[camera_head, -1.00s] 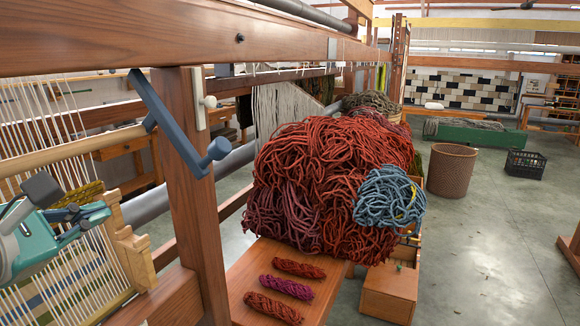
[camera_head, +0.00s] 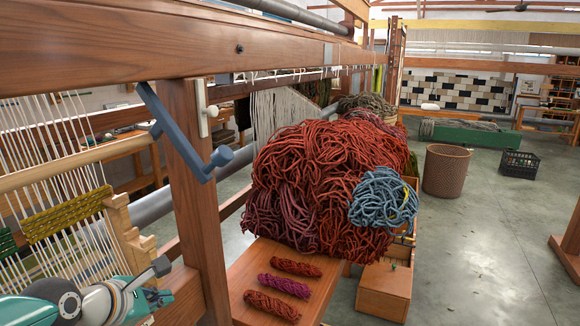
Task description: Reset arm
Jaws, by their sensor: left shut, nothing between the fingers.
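My left gripper (camera_head: 157,296), teal and grey, is at the bottom left, in front of the loom's warp threads and left of the wooden post. It is shut and empty, and part of its arm is cut off by the frame edge. Three small skeins lie on the wooden bench (camera_head: 240,262): a rust-red one (camera_head: 297,267), a purple one (camera_head: 284,286) and another rust-red one (camera_head: 272,305). They are right of the gripper and apart from it. My right gripper is not in view.
A loom post (camera_head: 195,190) stands between the gripper and bench, with a blue-grey crank handle (camera_head: 180,135). A large red yarn heap (camera_head: 325,180) with a blue skein (camera_head: 383,198) is behind the small skeins. A basket (camera_head: 446,170) stands on open floor.

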